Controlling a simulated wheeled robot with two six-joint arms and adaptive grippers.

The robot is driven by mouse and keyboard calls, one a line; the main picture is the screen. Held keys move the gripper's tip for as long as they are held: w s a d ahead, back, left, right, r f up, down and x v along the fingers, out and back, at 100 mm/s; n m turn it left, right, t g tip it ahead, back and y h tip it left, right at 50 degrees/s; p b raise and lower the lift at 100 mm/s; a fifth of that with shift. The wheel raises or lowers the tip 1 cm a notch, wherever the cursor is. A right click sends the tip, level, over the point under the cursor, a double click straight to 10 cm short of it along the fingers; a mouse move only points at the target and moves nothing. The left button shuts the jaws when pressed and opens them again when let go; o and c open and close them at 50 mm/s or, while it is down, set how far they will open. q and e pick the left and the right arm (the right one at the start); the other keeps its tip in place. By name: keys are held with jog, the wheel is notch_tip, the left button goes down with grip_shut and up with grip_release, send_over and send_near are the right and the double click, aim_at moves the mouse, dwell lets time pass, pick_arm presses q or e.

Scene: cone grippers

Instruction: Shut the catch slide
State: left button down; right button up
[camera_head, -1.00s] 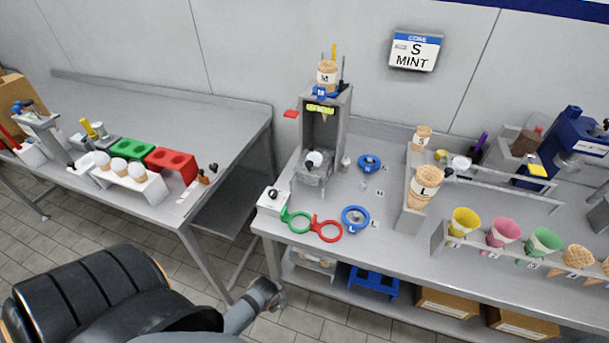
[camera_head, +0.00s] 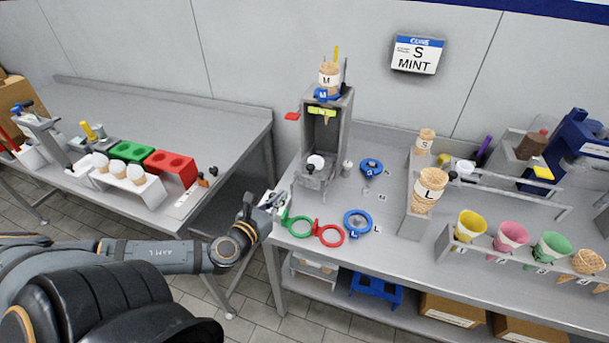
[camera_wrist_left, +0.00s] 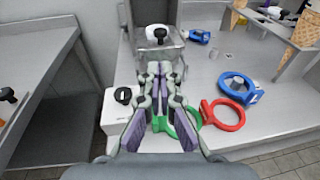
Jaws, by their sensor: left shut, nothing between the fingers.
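The grey dispenser (camera_head: 327,135) stands upright near the left end of the right-hand table. At its foot is a grey slide-like part (camera_head: 312,183) with a white rounded piece and a dark knob (camera_head: 310,170); I take this for the catch slide, but cannot tell how far it is out. In the left wrist view the slide-like part (camera_wrist_left: 160,58) lies just beyond my fingertips. My left gripper (camera_head: 279,199) is shut and empty, over the table's front left corner. In the left wrist view its fingertips (camera_wrist_left: 160,70) are together; contact with the slide cannot be told.
A white box with a black knob (camera_wrist_left: 122,97) is left of the fingers. A green ring (camera_head: 297,225), a red ring (camera_head: 328,235) and a blue ring (camera_head: 357,222) lie along the front edge. A cone rack (camera_head: 446,240) stands right. A gap separates the tables.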

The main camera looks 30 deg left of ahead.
pick_arm(q)
jog(key=b, duration=1.2)
send_near(309, 169)
jog(key=w+f, duration=0.1)
jog(key=w, duration=0.4)
jog(key=shift+w+a+r, duration=0.1)
jog(key=shift+w+a, duration=0.15)
jog(key=shift+a, duration=0.1)
jog(key=shift+w, duration=0.6)
